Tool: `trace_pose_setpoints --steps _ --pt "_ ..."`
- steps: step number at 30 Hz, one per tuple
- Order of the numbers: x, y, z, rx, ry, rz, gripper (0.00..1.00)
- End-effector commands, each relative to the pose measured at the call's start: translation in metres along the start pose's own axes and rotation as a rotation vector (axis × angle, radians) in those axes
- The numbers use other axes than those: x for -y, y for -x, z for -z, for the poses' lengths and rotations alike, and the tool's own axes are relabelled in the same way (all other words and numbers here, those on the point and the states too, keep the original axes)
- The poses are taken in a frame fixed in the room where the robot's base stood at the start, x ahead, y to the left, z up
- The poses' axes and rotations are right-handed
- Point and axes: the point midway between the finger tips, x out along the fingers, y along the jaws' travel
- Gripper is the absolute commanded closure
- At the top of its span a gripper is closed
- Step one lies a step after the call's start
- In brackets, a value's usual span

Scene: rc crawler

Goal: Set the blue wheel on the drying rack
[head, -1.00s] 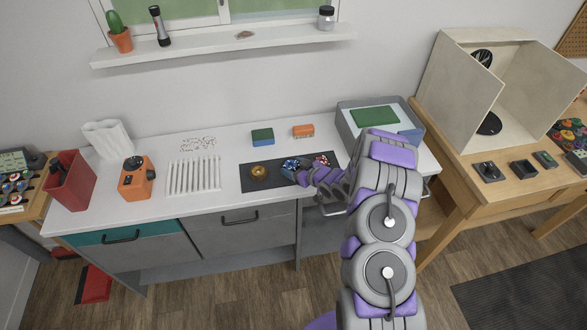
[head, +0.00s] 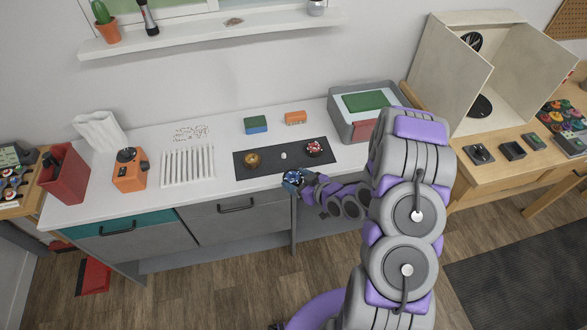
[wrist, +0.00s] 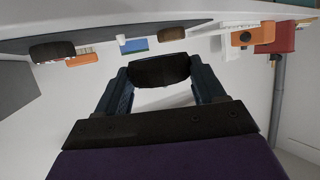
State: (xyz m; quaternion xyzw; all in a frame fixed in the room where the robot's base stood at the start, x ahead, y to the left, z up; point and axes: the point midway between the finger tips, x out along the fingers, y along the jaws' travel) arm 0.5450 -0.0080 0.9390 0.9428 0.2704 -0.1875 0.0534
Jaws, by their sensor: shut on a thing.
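The blue wheel (head: 292,177) is held in my gripper (head: 300,181), in front of the counter's front edge. In the wrist view the wheel shows as a dark tyre (wrist: 160,70) between the two fingers, which are shut on it. The drying rack (head: 188,166) is a white slatted rack lying on the counter, left of the dark mat and left of my gripper. Its slats look empty. The wheel's far face is hidden in the wrist view.
A dark mat (head: 270,170) carries a gold wheel (head: 252,160), a red wheel (head: 314,148) and a small white piece (head: 283,156). An orange device (head: 130,170) stands left of the rack. Blue-green (head: 256,125) and orange (head: 295,118) blocks sit behind the mat. A grey tray (head: 365,110) stands at right.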

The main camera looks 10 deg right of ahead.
Motion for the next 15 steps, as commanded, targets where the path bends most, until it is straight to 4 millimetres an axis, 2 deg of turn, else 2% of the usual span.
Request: trace_pose_setpoints --steps 8,11,15 --pt "0.003 0.007 0.001 -0.001 -0.001 -0.009 0.61" --pt "-0.011 0.000 0.012 -0.003 -0.013 -0.044 0.61" --pt "-0.036 -0.011 0.043 -0.009 -0.050 -0.134 0.61"
